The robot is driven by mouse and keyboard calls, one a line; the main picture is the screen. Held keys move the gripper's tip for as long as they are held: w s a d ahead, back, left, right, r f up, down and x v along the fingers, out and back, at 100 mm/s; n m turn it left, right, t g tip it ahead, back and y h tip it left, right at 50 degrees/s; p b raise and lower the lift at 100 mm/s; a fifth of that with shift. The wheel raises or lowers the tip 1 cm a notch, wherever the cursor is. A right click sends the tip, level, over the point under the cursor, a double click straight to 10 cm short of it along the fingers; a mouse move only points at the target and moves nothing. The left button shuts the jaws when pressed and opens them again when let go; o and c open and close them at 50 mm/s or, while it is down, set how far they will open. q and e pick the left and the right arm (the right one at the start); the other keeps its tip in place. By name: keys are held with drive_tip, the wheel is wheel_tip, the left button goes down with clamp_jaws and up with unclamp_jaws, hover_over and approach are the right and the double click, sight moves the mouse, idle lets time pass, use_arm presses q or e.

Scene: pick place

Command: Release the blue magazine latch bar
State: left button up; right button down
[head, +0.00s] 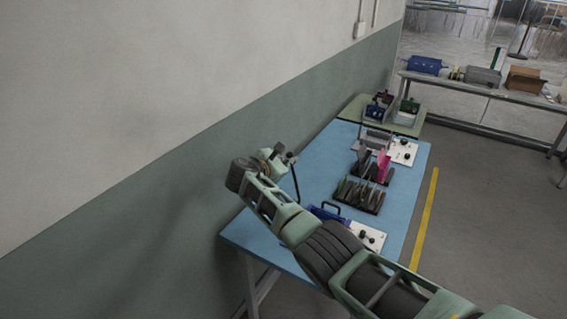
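A blue magazine (318,212) with a dark looped bar (331,207) on top stands at the near end of the blue table; my arm hides part of it. I cannot make out a latch on it or its position. My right arm reaches in from the lower right across the table's near end. My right gripper (284,157) is above the table's left side near the wall, apart from the blue magazine and farther back. Its fingers are too small to tell open from shut. My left gripper is not in view.
Dark racks with upright plates (360,194) stand mid-table, with a pink piece (383,167) behind. White panels with black knobs (371,238) lie along the right edge. A green table (408,129) with bins adjoins at the back. The wall is close on the left; floor is clear right.

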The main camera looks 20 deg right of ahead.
drive_tip(key=shift+w+d+r, duration=0.15)
drive_tip(key=shift+d+r, duration=0.05)
drive_tip(key=shift+d, duration=0.05)
drive_tip(key=c, duration=2.3)
unclamp_jaws()
drive_tip(key=o, duration=0.3)
drive_tip(key=shift+w+d+f, duration=0.15)
drive_tip(key=shift+d+f, duration=0.1)
drive_tip(key=shift+f, duration=0.05)
drive_tip(key=shift+o, duration=1.2)
drive_tip(key=shift+a, duration=0.1)
drive_tip(key=v, duration=1.2)
drive_tip(key=shift+a, duration=0.15)
